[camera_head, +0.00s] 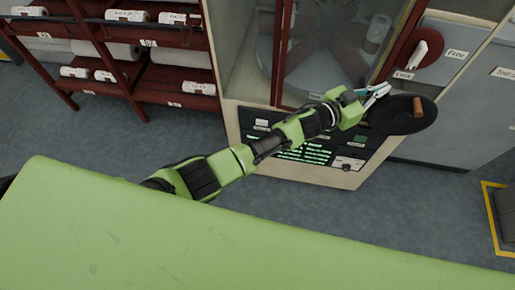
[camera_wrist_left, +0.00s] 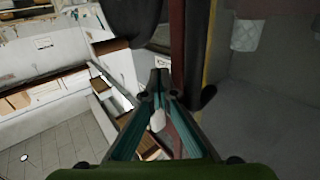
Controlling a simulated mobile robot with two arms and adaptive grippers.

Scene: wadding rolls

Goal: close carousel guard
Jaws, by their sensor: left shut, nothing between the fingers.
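The carousel guard (camera_head: 325,45) is a clear panel in a dark red frame on the front of the pale machine. The carousel shows dimly through it. I cannot tell whether the guard is fully closed. My left gripper (camera_head: 378,91) is at the guard's lower right corner, its fingers shut and empty. In the left wrist view the fingers (camera_wrist_left: 160,78) point along a dark red upright (camera_wrist_left: 178,35), close to it; contact is unclear. A white lever on a red disc (camera_head: 432,48) sits to the right, between labels "Lock" and "Free". My right gripper is out of view.
A black round plate with a brown knob (camera_head: 403,114) juts out just below the gripper. A lit control panel (camera_head: 300,152) is under my forearm. A red rack of white rolls (camera_head: 130,50) stands left. Grey floor (camera_head: 150,140) is clear between.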

